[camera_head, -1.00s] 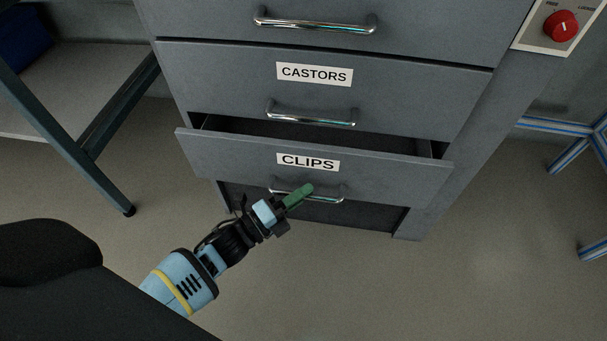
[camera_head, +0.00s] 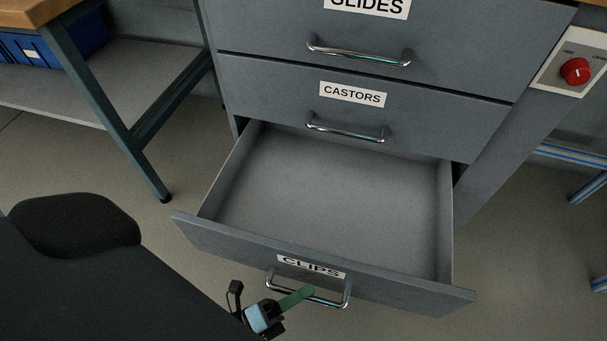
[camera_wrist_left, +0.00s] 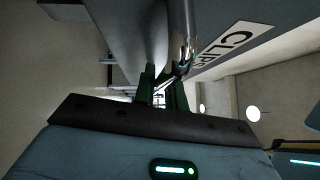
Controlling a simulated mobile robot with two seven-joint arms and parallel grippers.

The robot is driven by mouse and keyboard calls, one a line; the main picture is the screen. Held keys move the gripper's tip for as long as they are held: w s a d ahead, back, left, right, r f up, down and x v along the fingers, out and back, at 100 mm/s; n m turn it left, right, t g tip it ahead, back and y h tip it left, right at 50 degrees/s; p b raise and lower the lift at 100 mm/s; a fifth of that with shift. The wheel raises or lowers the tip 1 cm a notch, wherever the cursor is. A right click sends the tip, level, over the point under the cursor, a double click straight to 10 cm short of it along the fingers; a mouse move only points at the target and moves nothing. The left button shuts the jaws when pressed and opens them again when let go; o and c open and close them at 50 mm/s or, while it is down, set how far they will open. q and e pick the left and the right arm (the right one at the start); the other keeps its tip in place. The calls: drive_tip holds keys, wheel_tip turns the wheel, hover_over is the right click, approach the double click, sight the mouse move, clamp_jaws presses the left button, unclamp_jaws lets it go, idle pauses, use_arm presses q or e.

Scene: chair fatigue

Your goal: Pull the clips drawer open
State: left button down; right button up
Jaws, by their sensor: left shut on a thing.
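The clips drawer (camera_head: 330,200) is pulled well out of the grey cabinet, and its bare interior shows. Its front bears a CLIPS label (camera_head: 311,266) and a chrome bar handle (camera_head: 335,301). My left gripper (camera_head: 297,298), with green fingers, is shut on this handle at the front of the drawer. In the left wrist view the handle (camera_wrist_left: 181,35) runs down between the green fingers (camera_wrist_left: 162,88), with the CLIPS label beside it. My right gripper is not in view.
The castors drawer (camera_head: 352,95) and the glides drawer (camera_head: 360,44) above are closed. A red knob (camera_head: 576,72) is on a panel at the upper right. A workbench leg (camera_head: 120,130) stands at the left. Floor (camera_head: 530,260) is clear at the right.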

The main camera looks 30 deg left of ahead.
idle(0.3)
use_arm(q)
drive_tip(key=c, duration=1.5)
unclamp_jaws()
drive_tip(key=shift+o, duration=0.2)
drive_tip(key=v, duration=0.8)
drive_tip(key=shift+p, duration=0.4)
drive_tip(key=shift+d, duration=0.1)
